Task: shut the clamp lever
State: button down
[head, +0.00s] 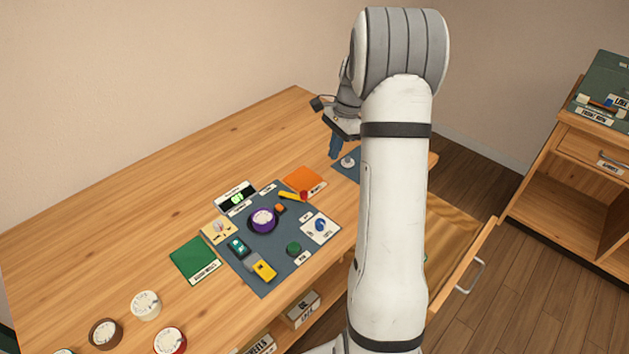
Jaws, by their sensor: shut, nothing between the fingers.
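A yellow bar with a red end (293,196) lies at the upper right of the dark grey mat, beside the orange pad; it looks like the clamp lever, but it is too small to be sure or to tell whether it is open or shut. A purple round dial (263,220) sits left of it on the mat. My gripper (335,151) points down near the table's far right part, apart from the lever, and is shut and empty. It is close to a small grey knob (348,161) on a blue-grey mat, partly hidden by my arm.
The dark grey mat (290,258) also holds a white plate with a blue knob (320,226), a green disc (293,249) and a yellow block (263,270). An open drawer (455,245) juts out at right. The table's back left is clear.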

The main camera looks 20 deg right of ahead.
dwell(0.3)
jog(key=x, duration=1)
jog(key=shift+p, duration=0.3)
jog(key=a, duration=0.3)
jog(key=shift+s+a+r+p, duration=0.1)
jog(key=shift+s+a+p, duration=0.15)
jog(key=shift+p, duration=0.1)
jog(key=shift+a, duration=0.25)
jog(key=shift+d, duration=0.15)
